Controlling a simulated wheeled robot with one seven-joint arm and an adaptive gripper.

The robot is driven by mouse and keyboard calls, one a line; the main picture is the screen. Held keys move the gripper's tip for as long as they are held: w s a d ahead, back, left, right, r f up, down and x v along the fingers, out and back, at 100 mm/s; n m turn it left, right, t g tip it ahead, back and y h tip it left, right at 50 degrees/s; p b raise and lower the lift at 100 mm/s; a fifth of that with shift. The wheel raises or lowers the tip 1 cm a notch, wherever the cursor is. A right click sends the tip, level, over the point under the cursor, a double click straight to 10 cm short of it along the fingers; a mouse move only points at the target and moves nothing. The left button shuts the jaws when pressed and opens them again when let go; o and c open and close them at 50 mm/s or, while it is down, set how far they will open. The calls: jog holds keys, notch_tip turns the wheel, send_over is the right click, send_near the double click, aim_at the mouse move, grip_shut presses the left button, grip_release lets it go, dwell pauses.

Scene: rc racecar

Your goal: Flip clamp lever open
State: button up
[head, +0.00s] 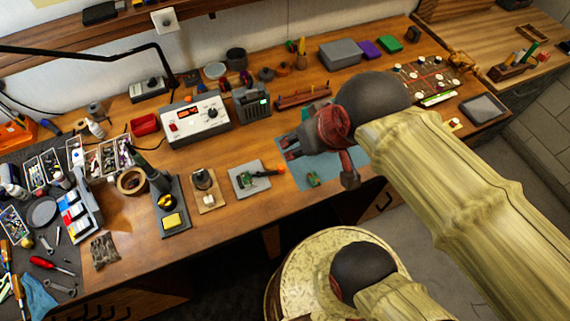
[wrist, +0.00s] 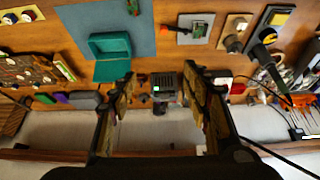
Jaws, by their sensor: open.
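A small clamp fixture sits on a light grey plate (head: 238,184) on the bench. It has a green part and a dark lever with an orange-red tip (head: 269,172) lying low, pointing right. In the wrist view, the fixture's grey plate (wrist: 205,22) is at the top, right of centre, with the lever's red tip (wrist: 183,31) pointing left. My gripper (head: 320,163) is above the blue mat, right of the fixture and apart from it. In the wrist view, my gripper (wrist: 158,88) has its fingers spread with nothing between them. Fine clamp detail is too small to tell.
The blue mat (head: 297,174) lies right of the fixture. A wooden stand (head: 208,201) and a dark stand with a yellow pad (head: 171,221) are to its left. A power supply (head: 195,121) and a grey device (head: 253,104) stand behind. Bench around the fixture is mostly clear.

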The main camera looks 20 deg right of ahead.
jog(key=shift+d+f, duration=0.15)
jog(key=shift+c, duration=0.5)
jog(key=w+d+f+g+p, duration=0.1)
jog(key=w+f+g, duration=0.1)
jog(key=w, duration=0.1)
jog(key=w+d+f+m+g+p, duration=0.1)
jog(key=w+f, duration=0.2)
jog(key=w+d+f+m+g+p, duration=0.1)
jog(key=w+f+g+p, duration=0.1)
jog(key=w+f, duration=0.1)
jog(key=shift+w+d+f+g, duration=0.1)
jog(key=shift+w+f+g, duration=0.1)
jog(key=shift+g, duration=0.1)
jog(key=c, duration=1)
jog(key=w+f, duration=0.2)
jog(key=w+d+f+m+g+p, duration=0.1)
jog(key=w+f, duration=0.1)
jog(key=w+f+m+g+y, duration=0.1)
jog(key=w+f, duration=0.1)
jog(key=shift+d+f+p, duration=0.25)
jog(key=shift+f+p, duration=0.05)
jog(key=shift+f, duration=0.1)
grip_shut()
jog(key=shift+w+f+m, duration=0.2)
jog(key=shift+w+m, duration=1)
jog(key=shift+w, duration=0.9)
